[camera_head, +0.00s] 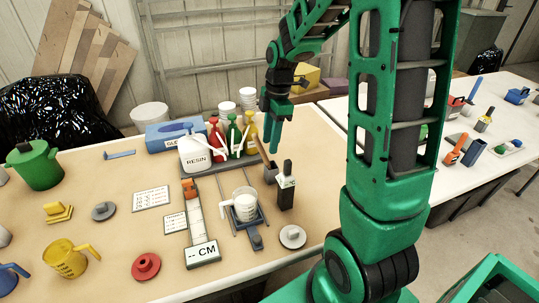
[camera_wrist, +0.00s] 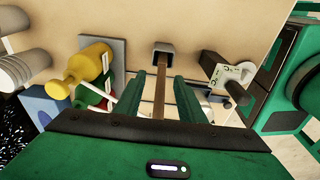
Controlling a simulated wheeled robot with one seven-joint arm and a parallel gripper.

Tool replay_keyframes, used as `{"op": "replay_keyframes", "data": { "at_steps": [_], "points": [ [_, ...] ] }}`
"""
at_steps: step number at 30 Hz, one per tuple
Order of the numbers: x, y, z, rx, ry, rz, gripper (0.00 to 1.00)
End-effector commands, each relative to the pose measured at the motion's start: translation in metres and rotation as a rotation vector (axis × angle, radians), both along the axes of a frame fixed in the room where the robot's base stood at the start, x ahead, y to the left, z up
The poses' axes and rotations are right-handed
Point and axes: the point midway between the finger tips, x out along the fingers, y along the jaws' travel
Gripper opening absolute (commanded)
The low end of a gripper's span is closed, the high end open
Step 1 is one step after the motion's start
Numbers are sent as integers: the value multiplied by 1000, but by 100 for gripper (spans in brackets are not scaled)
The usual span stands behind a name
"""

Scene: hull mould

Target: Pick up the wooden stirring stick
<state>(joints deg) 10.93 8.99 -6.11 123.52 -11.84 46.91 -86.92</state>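The wooden stirring stick (camera_head: 261,149) stands tilted in a small dark holder (camera_head: 270,173) on the table, right of the coloured bottles. In the wrist view the brown stick (camera_wrist: 159,92) runs from the holder (camera_wrist: 163,48) toward the camera. My gripper (camera_head: 274,142) is above the holder, pointing down. In the wrist view its two green fingers (camera_wrist: 161,85) are apart, one on each side of the stick, with gaps visible. The stick's near end is hidden behind the gripper body. Contact cannot be seen in the head view.
Red, green and yellow pump bottles (camera_head: 233,135) and a white resin jug (camera_head: 197,152) stand left of the stick. A clear cup (camera_head: 245,205) sits on a scale nearby.

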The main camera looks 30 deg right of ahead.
Motion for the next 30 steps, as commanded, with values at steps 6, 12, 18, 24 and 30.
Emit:
{"op": "replay_keyframes", "data": {
  "at_steps": [6,12,18,24,30],
  "points": [
    [-4,1,-28,1,4,-2,36],
    [-3,4,-48,0,2,-1,36],
    [-3,4,-50,0,-1,-1,36],
    [-3,4,-50,0,0,-1,36],
    [-3,4,-52,0,0,-1,36]
  ]
}}
